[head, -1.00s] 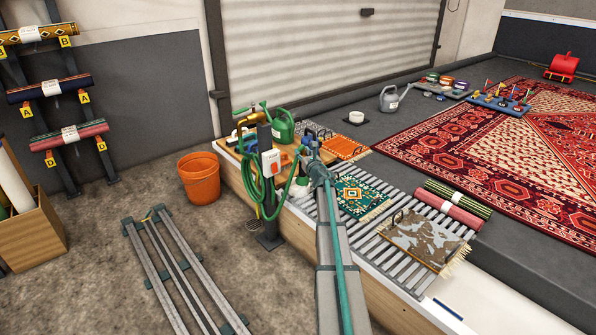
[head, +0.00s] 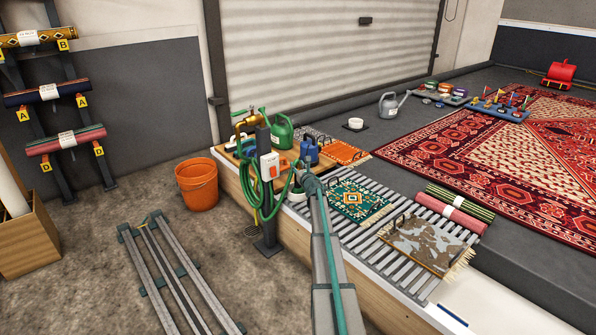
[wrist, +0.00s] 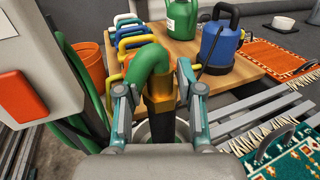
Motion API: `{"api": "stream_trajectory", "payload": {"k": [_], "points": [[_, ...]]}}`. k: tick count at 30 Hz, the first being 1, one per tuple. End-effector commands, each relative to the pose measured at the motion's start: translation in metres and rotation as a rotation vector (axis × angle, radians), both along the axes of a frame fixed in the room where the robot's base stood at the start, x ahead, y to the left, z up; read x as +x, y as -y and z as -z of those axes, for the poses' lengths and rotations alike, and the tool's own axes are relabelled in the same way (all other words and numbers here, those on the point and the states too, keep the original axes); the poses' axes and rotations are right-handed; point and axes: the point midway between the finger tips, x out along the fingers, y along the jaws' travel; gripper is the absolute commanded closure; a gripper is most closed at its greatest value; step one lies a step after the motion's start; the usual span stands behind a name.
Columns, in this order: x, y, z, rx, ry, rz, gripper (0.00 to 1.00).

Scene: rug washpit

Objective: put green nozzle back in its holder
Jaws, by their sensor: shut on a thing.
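The green nozzle (wrist: 152,66) is a bent green pipe with a yellow collar and a dark lower end. My gripper (wrist: 160,92) is shut on it, with a finger on each side of the collar. The dark end points down. Below it, a pale round rim (wrist: 152,132), which looks like the holder, is partly hidden by the nozzle and my gripper. I cannot tell whether the tip is inside the rim or above it. In the head view my gripper (head: 306,178) is beside the wooden board, right of the post.
A post with a white-and-orange box (head: 269,166) and coiled green hose (head: 250,180) stands close left. A blue can (head: 309,151) and green watering can (head: 281,132) stand behind on the wooden board (wrist: 178,56). A slatted grate (head: 372,222) with small rugs lies right.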

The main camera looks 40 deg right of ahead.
Motion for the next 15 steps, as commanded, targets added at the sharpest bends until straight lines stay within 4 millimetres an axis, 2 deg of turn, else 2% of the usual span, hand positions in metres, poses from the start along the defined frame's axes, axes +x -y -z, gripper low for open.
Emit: {"api": "stream_trajectory", "payload": {"k": [2, 14, 15], "points": [[0.0, 0.0, 0.0054, 0.0, 0.002, -0.001, 0.98], [-0.0003, -0.0002, 0.009, -0.001, 0.002, 0.0, 0.98], [-0.0003, -0.0001, 0.0088, 0.0, 0.001, 0.0, 0.6]]}}
